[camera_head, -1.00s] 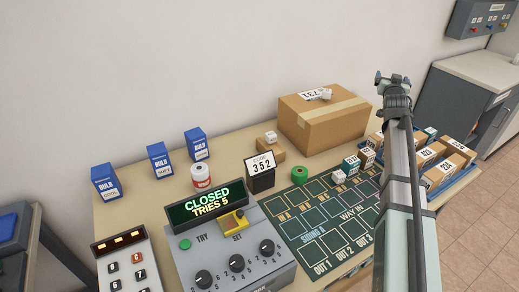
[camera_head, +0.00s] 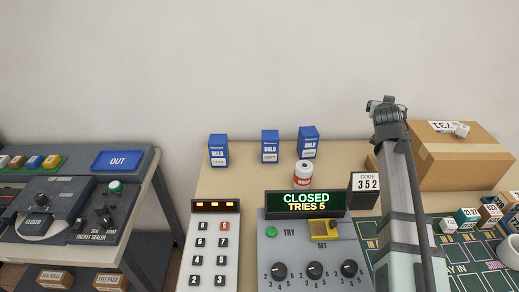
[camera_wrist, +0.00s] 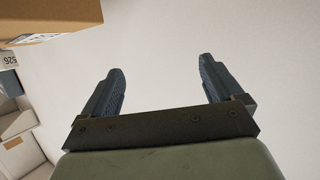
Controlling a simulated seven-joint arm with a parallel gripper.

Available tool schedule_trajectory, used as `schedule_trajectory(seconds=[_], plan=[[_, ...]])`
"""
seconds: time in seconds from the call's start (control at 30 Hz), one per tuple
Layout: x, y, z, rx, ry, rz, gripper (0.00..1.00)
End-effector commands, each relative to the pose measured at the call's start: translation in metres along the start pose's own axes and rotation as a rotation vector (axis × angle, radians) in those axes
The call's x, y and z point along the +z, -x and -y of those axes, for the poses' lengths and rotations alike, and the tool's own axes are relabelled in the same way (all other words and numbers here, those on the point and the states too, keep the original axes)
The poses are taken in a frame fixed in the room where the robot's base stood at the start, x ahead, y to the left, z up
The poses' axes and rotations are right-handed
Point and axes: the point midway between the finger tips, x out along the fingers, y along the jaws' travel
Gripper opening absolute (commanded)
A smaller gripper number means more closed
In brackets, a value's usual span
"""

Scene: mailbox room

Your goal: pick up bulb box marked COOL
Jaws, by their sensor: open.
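Three blue bulb boxes stand upright at the back of the table in the head view: a left one (camera_head: 218,150), a middle one (camera_head: 270,146) and a right one (camera_head: 308,141). Each has a small white label low on its front, and the label words are too small to read, so I cannot tell which is COOL. My gripper (camera_wrist: 162,85) is open and empty in the wrist view, its two dark fingers wide apart before a pale wall. In the head view my arm rises to the right of the boxes, well apart from them.
A red and white jar (camera_head: 303,175) stands just in front of the right box. A keypad (camera_head: 212,250) and a dial console (camera_head: 300,262) reading CLOSED lie nearer. A code 352 sign (camera_head: 364,190) and a large carton (camera_head: 455,160) are at right. A packet sealer (camera_head: 60,212) is at left.

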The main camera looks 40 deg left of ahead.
Motion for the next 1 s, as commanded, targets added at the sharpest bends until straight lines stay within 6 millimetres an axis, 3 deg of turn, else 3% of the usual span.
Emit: schedule_trajectory(seconds=[0.03,0.2,0.67,0.9,1.0], plan=[[0.004,0.009,0.026,-0.02,0.014,0.015,0.94],[0.016,0.039,0.099,-0.07,0.063,0.065,0.94],[0.054,0.144,0.276,-0.187,0.19,0.22,0.94],[0.059,0.205,0.385,-0.27,0.208,0.469,0.94],[0.058,0.232,0.42,-0.307,0.216,0.594,0.94]])
